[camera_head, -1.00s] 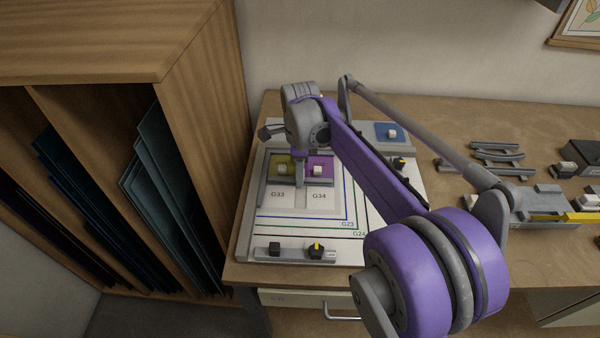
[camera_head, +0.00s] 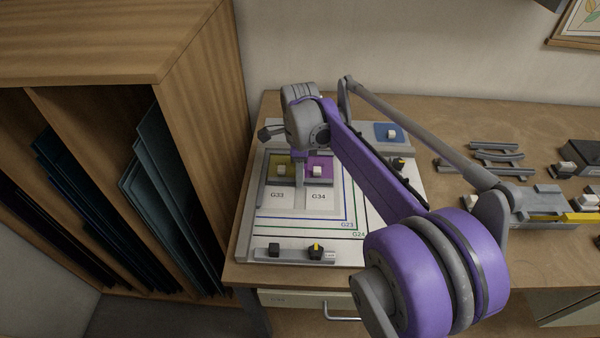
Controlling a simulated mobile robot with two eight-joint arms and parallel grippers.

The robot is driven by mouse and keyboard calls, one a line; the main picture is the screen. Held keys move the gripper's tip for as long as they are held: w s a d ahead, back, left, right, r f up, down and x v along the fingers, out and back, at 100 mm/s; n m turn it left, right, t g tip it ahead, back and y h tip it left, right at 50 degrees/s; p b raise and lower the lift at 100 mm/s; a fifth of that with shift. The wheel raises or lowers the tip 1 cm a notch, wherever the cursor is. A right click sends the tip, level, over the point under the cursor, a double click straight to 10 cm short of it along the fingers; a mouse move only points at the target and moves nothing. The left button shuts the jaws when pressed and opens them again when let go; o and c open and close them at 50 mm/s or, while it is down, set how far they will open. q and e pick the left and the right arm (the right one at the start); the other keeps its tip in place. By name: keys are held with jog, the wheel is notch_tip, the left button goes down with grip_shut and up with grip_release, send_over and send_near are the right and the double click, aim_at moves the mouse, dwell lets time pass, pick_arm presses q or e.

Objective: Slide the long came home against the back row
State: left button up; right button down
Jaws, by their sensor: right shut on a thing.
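Yellow-green (camera_head: 273,167) and purple (camera_head: 327,166) glass pieces form the back row on the white assembly board, each with a small pale block on top. A long grey came (camera_head: 318,185) lies crosswise along their front edge, partly hidden by my gripper. I cannot tell whether a thin gap is left between came and glass. My right gripper (camera_head: 300,183) points down at the came's middle and is shut on it; its tips are small and partly hidden. My left gripper is out of view.
Marked cells G33 and G34 in front of the came are empty. A grey bar with dark knobs (camera_head: 295,255) lies at the board's front. A blue piece (camera_head: 384,130) sits behind right. Loose grey cames (camera_head: 495,145) lie on the bench right; a wooden rack (camera_head: 195,130) stands left.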

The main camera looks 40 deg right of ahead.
jog(key=shift+w, duration=0.1)
dwell(0.5)
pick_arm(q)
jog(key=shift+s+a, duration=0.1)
pick_arm(e)
jog(key=c, duration=0.6)
grip_release()
jog(key=shift+d, duration=0.1)
jog(key=shift+r, duration=0.1)
jog(key=shift+w+d+r+p, duration=0.1)
jog(key=shift+w+r+p, duration=0.05)
jog(key=shift+r+p, duration=2.1)
jog(key=shift+r, duration=1.2)
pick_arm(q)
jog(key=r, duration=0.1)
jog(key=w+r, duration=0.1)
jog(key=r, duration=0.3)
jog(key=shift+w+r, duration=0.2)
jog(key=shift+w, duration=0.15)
pick_arm(e)
jog(key=shift+f, duration=0.1)
